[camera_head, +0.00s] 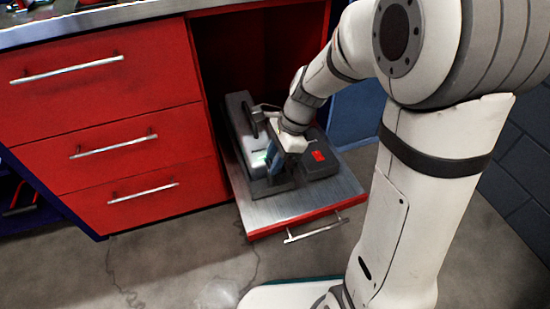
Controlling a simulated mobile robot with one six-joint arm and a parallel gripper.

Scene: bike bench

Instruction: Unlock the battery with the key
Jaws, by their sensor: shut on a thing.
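A long grey device with a dark frame (242,128), apparently the battery in its holder, lies on the pulled-out shelf. A black box with a red mark (320,157) sits to its right. My gripper (273,152) reaches down from the right over the front of the grey device. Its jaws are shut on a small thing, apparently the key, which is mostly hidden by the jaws. A small greenish spot shows by the fingertips. I cannot tell whether the key touches or sits in a lock.
The metal shelf (290,203) stands open with a red front edge and a handle (318,229). Red drawers (110,140) are shut at left. The cabinet's opening rises behind the shelf. Bare floor (180,265) lies in front. A blue panel (357,122) stands at right.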

